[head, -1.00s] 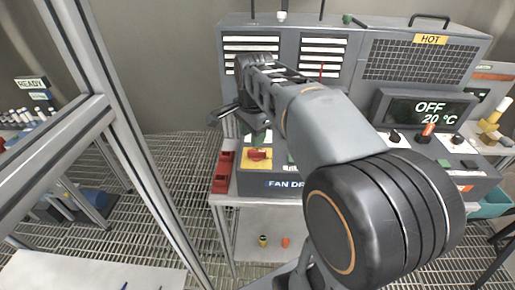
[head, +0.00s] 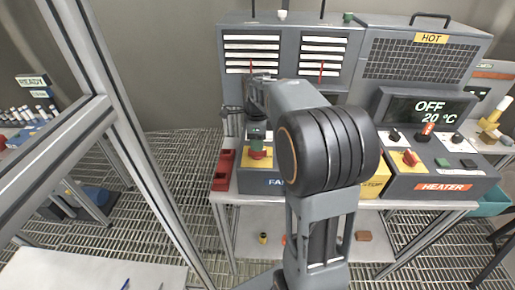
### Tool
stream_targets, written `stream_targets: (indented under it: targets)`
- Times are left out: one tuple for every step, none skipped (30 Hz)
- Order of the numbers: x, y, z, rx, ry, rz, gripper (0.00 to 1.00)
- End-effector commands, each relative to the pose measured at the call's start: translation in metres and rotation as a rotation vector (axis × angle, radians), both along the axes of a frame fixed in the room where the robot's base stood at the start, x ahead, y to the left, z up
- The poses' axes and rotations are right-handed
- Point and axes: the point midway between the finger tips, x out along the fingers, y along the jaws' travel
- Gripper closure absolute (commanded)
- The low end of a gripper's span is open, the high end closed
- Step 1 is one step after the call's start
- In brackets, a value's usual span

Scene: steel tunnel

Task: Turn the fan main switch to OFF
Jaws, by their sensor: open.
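The fan main switch (head: 259,154) is a red knob on a yellow plate, low on the front of the grey fan cabinet at the left of the bench. My gripper (head: 233,123) is small and dark, beside the cabinet's left edge, up and left of the switch. It is open and holds nothing I can see. My arm partly covers its fingertips.
The heater panel (head: 440,187), with its own red switch on yellow (head: 411,158), stands at right. A display (head: 428,110) reads OFF, 20 °C. Red bins (head: 222,170) sit left of the switch. A metal frame post (head: 130,140) stands at left, with open grating floor between.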

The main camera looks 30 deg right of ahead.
Motion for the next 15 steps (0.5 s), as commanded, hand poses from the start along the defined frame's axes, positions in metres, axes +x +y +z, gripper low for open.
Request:
stream_targets:
  targets:
    - [0.0,0.0,-0.007,0.0,0.002,0.0,0.6]
    - [-0.001,0.0,-0.011,0.0,0.002,0.0,0.6]
    - [-0.001,0.0,-0.016,0.0,0.002,0.001,0.6]
    - [0.0,0.0,-0.02,0.0,0.002,0.001,0.6]
    - [0.0,0.0,-0.023,0.0,0.001,0.001,0.6]
    - [0.0,0.0,-0.027,0.001,0.002,0.001,0.6]
    - [0.0,0.0,-0.029,0.0,0.002,0.001,0.6]
    - [0.0,0.0,-0.031,0.0,0.001,0.001,0.6]
    - [0.0,0.0,-0.033,0.0,0.0,0.001,0.6]
    - [0.0,0.0,-0.035,0.0,-0.001,0.001,0.6]
    - [0.0,0.0,-0.036,0.0,-0.001,0.001,0.6]
    - [0.0,0.0,-0.037,0.0,-0.001,0.001,0.6]
    - [0.0,0.0,-0.038,0.0,-0.001,0.001,0.6]
    - [0.0,0.0,-0.038,0.0,-0.001,0.001,0.6]
    - [0.0,0.0,-0.039,0.0,-0.001,0.001,0.6]
